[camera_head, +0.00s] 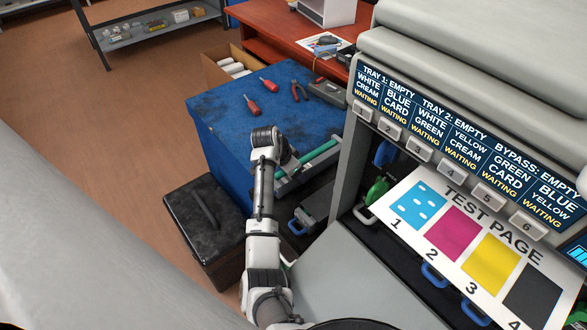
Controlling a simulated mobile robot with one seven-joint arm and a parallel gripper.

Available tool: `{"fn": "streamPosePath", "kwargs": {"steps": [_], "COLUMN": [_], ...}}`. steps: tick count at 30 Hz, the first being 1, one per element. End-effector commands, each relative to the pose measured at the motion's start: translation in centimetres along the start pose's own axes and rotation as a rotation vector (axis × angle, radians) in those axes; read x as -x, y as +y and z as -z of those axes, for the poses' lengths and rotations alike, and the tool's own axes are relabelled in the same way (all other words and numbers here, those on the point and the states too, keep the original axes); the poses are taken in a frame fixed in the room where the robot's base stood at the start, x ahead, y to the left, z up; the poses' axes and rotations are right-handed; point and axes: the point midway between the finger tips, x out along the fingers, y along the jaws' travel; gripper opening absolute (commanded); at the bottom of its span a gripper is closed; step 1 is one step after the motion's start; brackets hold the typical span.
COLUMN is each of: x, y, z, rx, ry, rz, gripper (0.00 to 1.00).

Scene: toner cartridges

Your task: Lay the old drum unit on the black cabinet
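A drum unit with a green roller in a grey frame (318,158) shows right beside the end of my arm, near the right edge of the blue cabinet. My gripper (284,174) is at the left end of the drum unit. My wrist hides most of its fingers, so I cannot tell whether they are shut on the unit. I cannot tell whether the unit is in the air or resting on something. A low black cabinet-like box (222,246) with a long handle on its top stands on the floor left of my arm. Its top looks free apart from the handle.
The blue cabinet (215,112) holds red-handled tools (269,85), pliers and a dark case. A grey cartridge with a blue handle (303,220) sits low right of my arm. The open printer (352,150) with a test page (470,240) fills the right.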

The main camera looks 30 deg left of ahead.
Motion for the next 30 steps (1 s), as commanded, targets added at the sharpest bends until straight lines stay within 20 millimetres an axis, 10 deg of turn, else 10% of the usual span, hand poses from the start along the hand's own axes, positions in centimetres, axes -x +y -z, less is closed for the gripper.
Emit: {"fn": "streamPosePath", "kwargs": {"steps": [22,23,30], "x": [-0.8,-0.8,-0.8], "y": [0.0,-0.1,0.0], "z": [-0.3,-0.3,-0.3], "rx": [-0.001,-0.001,0.0], "ry": [0.003,0.003,0.002], "rz": [0.002,0.003,0.001], "gripper": [0.07,0.66,0.89]}}
